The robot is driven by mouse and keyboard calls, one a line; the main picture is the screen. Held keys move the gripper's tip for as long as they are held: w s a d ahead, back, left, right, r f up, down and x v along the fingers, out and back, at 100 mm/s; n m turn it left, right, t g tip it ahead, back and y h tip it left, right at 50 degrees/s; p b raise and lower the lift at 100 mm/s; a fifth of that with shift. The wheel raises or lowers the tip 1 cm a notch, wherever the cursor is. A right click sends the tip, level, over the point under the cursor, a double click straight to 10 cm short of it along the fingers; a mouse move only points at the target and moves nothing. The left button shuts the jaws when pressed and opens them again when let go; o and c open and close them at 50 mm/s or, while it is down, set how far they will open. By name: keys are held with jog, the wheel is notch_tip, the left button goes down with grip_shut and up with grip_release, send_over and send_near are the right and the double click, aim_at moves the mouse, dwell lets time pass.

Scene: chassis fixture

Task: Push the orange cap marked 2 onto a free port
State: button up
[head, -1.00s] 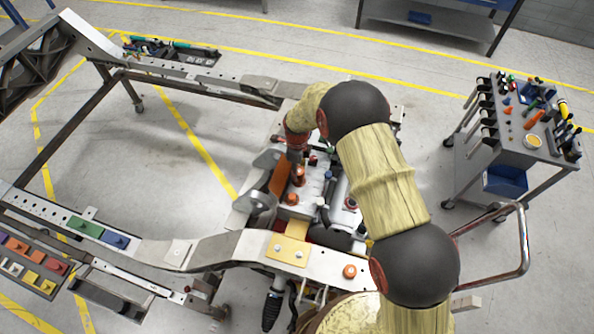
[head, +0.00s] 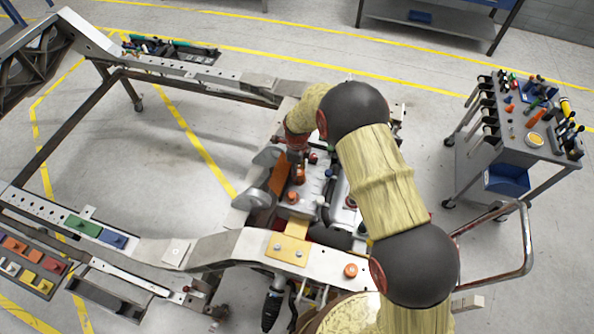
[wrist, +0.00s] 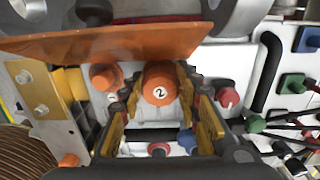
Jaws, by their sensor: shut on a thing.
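The orange cap marked 2 (wrist: 160,90) is upright in the wrist view, with its white number disc facing the camera. My gripper (wrist: 158,100) is shut on it, with a yellow-padded finger on each side. In the head view my gripper (head: 297,158) is over the engine area, and my arm hides much of it. A plain orange cap (wrist: 103,77) stands just left of the gripped cap, and another (wrist: 68,160) is at lower left. I cannot tell whether the gripped cap touches a port, and no free port shows clearly.
An orange plate (wrist: 110,45) crosses close above the gripped cap. The tool trolley (head: 500,155) is well off to the right.

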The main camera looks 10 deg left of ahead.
jog(key=shift+f+b, duration=0.55)
jog(key=shift+f, duration=0.3)
dwell(0.3)
jog(key=o, duration=0.9)
jog(key=shift+r, duration=0.1)
jog(key=shift+r+p, duration=1.05)
jog(key=shift+r, duration=2)
